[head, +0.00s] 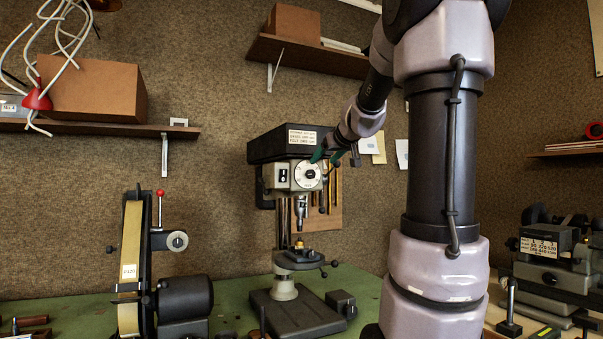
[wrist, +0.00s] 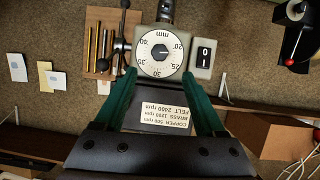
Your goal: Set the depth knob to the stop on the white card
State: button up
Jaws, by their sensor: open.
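The depth knob is a white round dial (wrist: 160,52) with a dark centre, millimetre numbers and an "mm" mark. It also shows on the drill press front in the head view (head: 307,175). Its exact setting is too small to tell. My gripper (wrist: 160,75) is open and empty, its green fingers spread toward the dial's lower left and lower right edges. I cannot tell if they touch it. In the head view, my gripper (head: 326,156) is right beside the dial. A white card (wrist: 17,67) hangs on the wall at left; its writing is unreadable.
A yellow note (wrist: 45,72) and a pale note (wrist: 57,80) hang nearby. A speed label (wrist: 164,113) is on the press. An I/O switch (wrist: 202,57) sits beside the dial. A belt grinder (head: 131,260) stands left on the green bench (head: 235,300).

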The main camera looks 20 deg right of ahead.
aim_at(312, 173)
jog(key=x, duration=1)
jog(key=shift+w, duration=0.4)
grip_shut()
